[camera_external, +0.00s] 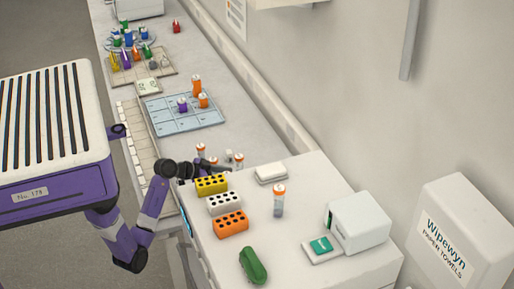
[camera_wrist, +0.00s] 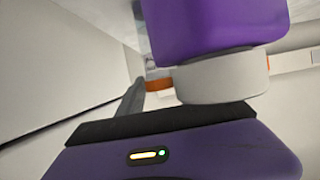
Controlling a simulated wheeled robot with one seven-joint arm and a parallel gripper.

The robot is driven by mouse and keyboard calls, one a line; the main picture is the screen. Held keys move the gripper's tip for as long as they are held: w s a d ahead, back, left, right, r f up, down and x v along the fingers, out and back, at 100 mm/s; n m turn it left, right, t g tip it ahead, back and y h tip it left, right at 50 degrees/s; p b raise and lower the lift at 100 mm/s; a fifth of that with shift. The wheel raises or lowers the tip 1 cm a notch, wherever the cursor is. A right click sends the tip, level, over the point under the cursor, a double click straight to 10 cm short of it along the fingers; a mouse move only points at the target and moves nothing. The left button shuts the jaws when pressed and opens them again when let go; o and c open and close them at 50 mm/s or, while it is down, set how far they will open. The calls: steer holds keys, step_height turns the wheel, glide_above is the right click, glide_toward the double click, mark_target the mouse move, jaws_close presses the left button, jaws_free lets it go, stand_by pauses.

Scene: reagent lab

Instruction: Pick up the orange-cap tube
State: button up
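Several clear tubes with orange caps show in the external view. One tube (camera_external: 279,201) stands upright on the near white worktop, to the right of the coloured racks. Another tube (camera_external: 201,151) stands behind my gripper, with a tube (camera_external: 239,160) to its right and one more partly hidden by my arm. My gripper (camera_external: 222,166) is low beside these tubes, just behind the yellow rack; its fingers are small and dark, and their opening is unclear. The wrist view shows a grey finger (camera_wrist: 130,104) and a blurred orange patch that I cannot identify. No held tube is visible.
Yellow (camera_external: 212,184), white (camera_external: 224,203) and orange (camera_external: 231,223) racks line the worktop's left side. A green object (camera_external: 253,265) lies in front. A white device (camera_external: 358,221) stands right. A blue gridded tray (camera_external: 185,122) with coloured items lies farther back.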

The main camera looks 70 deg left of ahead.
jaws_close()
step_height(320, 180, up, 20)
steer(key=shift+p, duration=0.45)
